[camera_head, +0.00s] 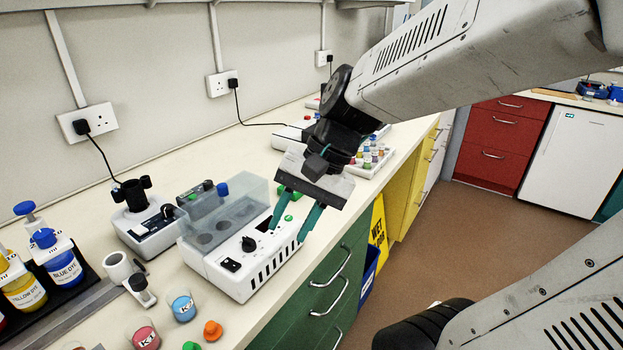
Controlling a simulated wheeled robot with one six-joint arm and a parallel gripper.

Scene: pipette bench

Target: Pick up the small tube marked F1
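My gripper (288,233) hangs from the arm above the front right part of a white bench device. Its two teal fingers are spread apart with nothing visible between them. A white rack (384,162) with several small tubes in mixed cap colours stands on the bench behind and to the right of my gripper. My gripper and wrist hide part of that area. No mark F1 can be read on any tube, so I cannot tell which one it is.
The white device (240,285) has a clear lid. A small mixer (150,231) stands left of it. Dye bottles (65,268) stand at far left. Pots (183,306) and loose caps (212,330) lie near the front. The bench edge drops to green drawers (325,285).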

